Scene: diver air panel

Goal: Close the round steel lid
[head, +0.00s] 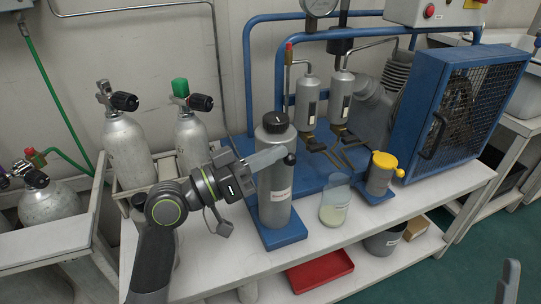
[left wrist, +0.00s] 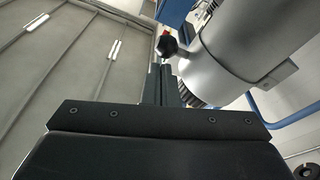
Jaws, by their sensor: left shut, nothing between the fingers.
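A tall grey steel canister (head: 276,195) stands upright on a blue base plate. Its round steel top (head: 264,131) carries a black knob (head: 275,118) and looks seated level on the body; I cannot tell whether it is fastened. A dark ball handle (head: 290,159) sticks out at the canister's upper right. My left gripper (head: 284,151) is shut and empty, its pale fingers across the front of the canister's upper part, tips near the ball handle; contact is unclear. In the left wrist view a large grey cylinder (left wrist: 245,40) with a black knob (left wrist: 168,45) shows. My right gripper (head: 510,281) shows only partly at the lower right.
A glass beaker (head: 335,205) and a yellow-topped can (head: 381,172) stand right of the canister. Blue pipework and a caged blue unit (head: 455,105) are behind. Gas cylinders (head: 128,145) stand at left. A red tray (head: 320,270) lies below the bench top.

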